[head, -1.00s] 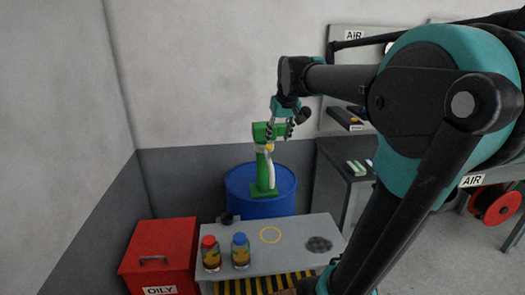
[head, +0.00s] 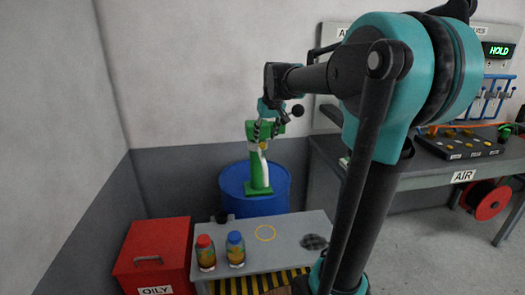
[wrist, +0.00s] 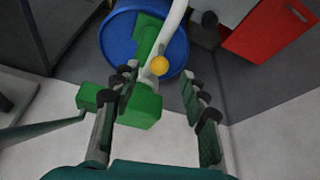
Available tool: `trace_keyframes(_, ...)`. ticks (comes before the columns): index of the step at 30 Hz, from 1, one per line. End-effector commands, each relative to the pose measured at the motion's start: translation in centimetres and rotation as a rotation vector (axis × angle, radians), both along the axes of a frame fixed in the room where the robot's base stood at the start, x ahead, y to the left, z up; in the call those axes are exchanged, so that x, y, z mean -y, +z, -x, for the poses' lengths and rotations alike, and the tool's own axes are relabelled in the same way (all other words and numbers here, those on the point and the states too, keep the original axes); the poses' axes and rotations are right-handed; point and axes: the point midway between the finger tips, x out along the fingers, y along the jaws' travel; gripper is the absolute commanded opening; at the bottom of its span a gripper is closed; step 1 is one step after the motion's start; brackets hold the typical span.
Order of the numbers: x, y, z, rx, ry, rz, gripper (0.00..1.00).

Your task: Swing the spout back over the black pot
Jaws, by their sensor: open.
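A green pump (head: 258,170) stands on a blue drum (head: 281,188). Its white spout (head: 264,171) hangs down the front, and a yellow knob (head: 262,145) sits near its top. The spout (wrist: 173,22) and yellow knob (wrist: 159,65) also show in the wrist view. My gripper (head: 267,135) is open at the pump's head. In the wrist view my gripper (wrist: 158,88) has its fingers on both sides of the green head, with the knob ahead between the tips; I cannot tell whether they touch. A small black pot (head: 222,217) sits at the grey bench's back left corner, left of the spout.
The grey bench (head: 290,253) holds two jars, red-capped (head: 205,252) and blue-capped (head: 236,249), and a yellow ring mark. A red bin (head: 152,250) stands left. A workbench (head: 440,175) with a dark panel is at right. Walls close in behind and left.

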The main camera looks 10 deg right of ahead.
Motion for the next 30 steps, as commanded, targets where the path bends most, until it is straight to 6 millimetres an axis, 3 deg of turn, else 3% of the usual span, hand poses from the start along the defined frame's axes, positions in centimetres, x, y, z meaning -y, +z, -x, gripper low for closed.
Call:
trace_keyframes(6, -0.3, -4.0, -1.7, 0.0, 0.001, 0.0, 0.44)
trace_keyframes(13, -0.6, -6.9, -2.8, 0.0, 0.0, 0.0, 0.44)
trace_keyframes(26, -0.6, -7.8, -3.2, 0.0, 0.0, 0.0, 0.44)
trace_keyframes(30, -0.6, -7.8, -3.2, 0.0, 0.0, 0.0, 0.29)
